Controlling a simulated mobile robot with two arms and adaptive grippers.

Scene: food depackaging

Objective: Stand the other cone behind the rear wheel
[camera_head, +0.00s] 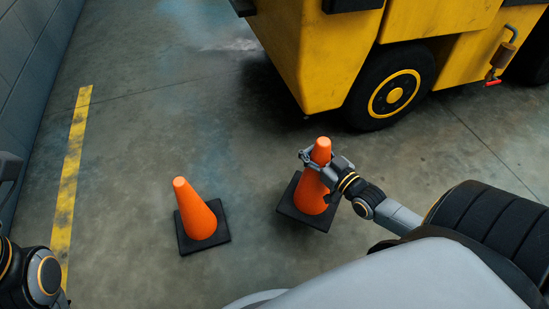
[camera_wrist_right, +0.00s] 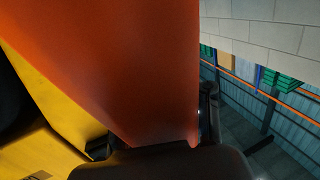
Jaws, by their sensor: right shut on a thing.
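My right gripper (camera_head: 322,163) is shut on the upper part of an orange cone (camera_head: 312,193) with a square black base. I cannot tell whether this base touches the floor. In the right wrist view the orange cone (camera_wrist_right: 125,60) fills much of the picture, close to the gripper. A second orange cone (camera_head: 196,212) stands upright on the floor to the left, apart from the held one. A black wheel with a yellow rim (camera_head: 395,92) is under the yellow vehicle, beyond and right of the held cone.
The yellow vehicle (camera_head: 310,55) fills the upper right, with another dark wheel (camera_head: 537,62) at the right edge. A worn yellow floor line (camera_head: 72,170) runs along the left near a grey wall (camera_head: 28,60). Concrete floor between the cones and the vehicle is clear.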

